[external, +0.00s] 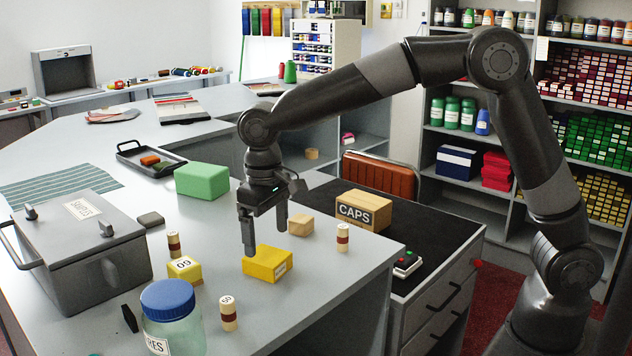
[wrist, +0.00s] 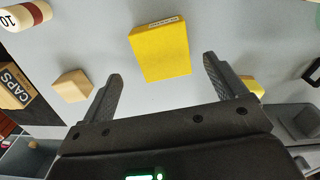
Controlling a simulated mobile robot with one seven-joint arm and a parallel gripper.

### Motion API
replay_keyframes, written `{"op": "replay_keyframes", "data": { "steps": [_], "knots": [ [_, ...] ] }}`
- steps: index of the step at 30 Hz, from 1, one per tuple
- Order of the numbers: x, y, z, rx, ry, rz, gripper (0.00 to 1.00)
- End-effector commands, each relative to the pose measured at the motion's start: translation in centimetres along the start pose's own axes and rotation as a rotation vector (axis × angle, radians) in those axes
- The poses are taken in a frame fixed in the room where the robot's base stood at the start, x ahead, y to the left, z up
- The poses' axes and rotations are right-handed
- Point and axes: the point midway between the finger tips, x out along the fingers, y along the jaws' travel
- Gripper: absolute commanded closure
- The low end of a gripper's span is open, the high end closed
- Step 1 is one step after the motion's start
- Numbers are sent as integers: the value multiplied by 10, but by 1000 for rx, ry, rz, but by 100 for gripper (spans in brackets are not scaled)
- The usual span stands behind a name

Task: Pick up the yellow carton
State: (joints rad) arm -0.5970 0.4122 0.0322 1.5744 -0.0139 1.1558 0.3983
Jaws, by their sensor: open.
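The yellow carton (external: 267,264) lies flat on the grey counter near its front right edge. In the wrist view the yellow carton (wrist: 161,51) lies ahead of the fingers, roughly between their lines, with a small printed label on its far edge. My gripper (external: 266,229) is open and empty, pointing down above the carton's back side. In the wrist view my gripper (wrist: 161,75) shows its two fingers spread wide, apart from the carton.
A wooden block (external: 300,224) and a banded cylinder (external: 343,237) stand right of the carton. A yellow block marked 60 (external: 184,269) and more banded cylinders (external: 228,312) stand left. A blue-lidded jar (external: 172,320) is in front, a grey box (external: 80,255) at far left, a green block (external: 202,180) behind.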

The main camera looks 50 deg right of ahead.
Motion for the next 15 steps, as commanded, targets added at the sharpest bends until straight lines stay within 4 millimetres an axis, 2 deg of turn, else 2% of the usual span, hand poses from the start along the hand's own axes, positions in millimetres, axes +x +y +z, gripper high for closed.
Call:
{"op": "replay_keyframes", "data": {
  "steps": [5, 12, 15],
  "knots": [
    [15, -2, 1, -1, -2, 1, 11],
    [49, -4, 1, 0, -1, 1, 11],
    [55, -4, 1, 0, 0, 0, 11]
  ]
}}
